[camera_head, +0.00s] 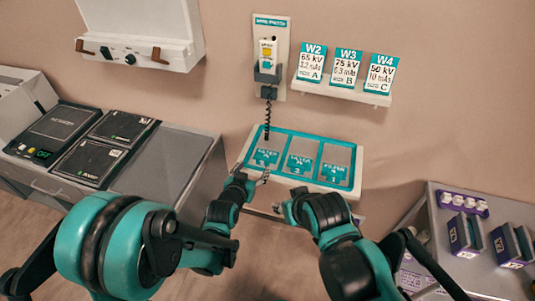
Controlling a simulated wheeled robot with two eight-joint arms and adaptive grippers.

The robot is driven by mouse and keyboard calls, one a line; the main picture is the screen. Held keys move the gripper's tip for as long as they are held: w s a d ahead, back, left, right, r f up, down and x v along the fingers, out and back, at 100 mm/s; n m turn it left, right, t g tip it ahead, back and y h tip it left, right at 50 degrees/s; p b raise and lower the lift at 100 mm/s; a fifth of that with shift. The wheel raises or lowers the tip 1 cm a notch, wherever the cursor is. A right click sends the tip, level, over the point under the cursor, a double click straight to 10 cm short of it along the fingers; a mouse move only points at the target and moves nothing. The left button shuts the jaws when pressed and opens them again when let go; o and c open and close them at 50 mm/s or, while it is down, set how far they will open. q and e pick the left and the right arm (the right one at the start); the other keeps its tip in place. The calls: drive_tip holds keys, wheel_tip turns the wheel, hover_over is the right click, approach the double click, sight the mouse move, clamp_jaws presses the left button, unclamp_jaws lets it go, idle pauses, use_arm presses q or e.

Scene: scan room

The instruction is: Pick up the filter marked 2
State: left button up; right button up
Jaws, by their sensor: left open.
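Three filters with teal labels lie side by side in a white, teal-lined tray (240,160) against the wall: a left filter (265,157), a middle filter (299,164) and a right filter (333,172). Their numbers are too small to read surely, so I cannot tell which is marked 2. My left gripper (256,179) is open and empty at the tray's front left edge, just in front of the left filter. My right gripper (283,208) is in front of the tray's front edge, below the middle filter; its fingers are mostly hidden.
A handset (267,55) with a coiled cord hangs above the tray. Cards (346,68) marked W2, W3 and W4 stand on a wall shelf. A console (75,140) is at left. A side table (470,278) at right holds purple-based holders (466,234). Bare counter lies left of the tray.

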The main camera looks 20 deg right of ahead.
sight(262, 161)
use_arm(q)
drive_tip(key=b+x, duration=0.1)
drive_tip(key=x, duration=0.4)
drive_tip(key=b+x, duration=0.1)
drive_tip(key=x, duration=0.2)
drive_tip(key=shift+s+d+f+b, duration=0.25)
drive_tip(key=shift+d+b, duration=0.1)
drive_tip(key=shift+d, duration=0.15)
drive_tip(key=shift+r, duration=0.1)
drive_tip(key=c, duration=1.3)
